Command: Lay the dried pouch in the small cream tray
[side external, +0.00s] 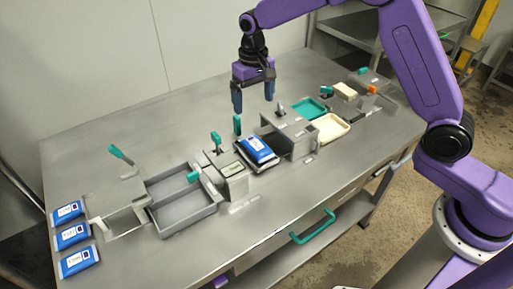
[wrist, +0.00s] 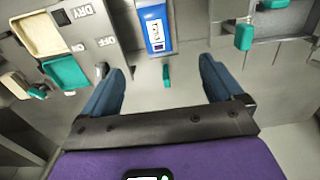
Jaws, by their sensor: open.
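A blue-and-white pouch (side external: 257,149) lies on a dark, low stand beside the grey dryer box (side external: 297,141). In the wrist view the pouch (wrist: 155,28) shows at the top, beyond my fingertips, next to the box face marked DRY, ON and OFF. The small cream tray (side external: 331,127) is on the far side of the box from the pouch; it also shows at the upper left of the wrist view (wrist: 38,35). My gripper (side external: 253,101) is open and empty, pointing down above and behind the pouch, apart from it.
A teal tray (side external: 308,108) sits beside the cream tray. A teal-tipped lever (side external: 237,126) stands just behind the pouch, below my fingers. A grey two-part bin (side external: 184,206) and three more blue pouches (side external: 73,236) are on the left. The table's back is clear.

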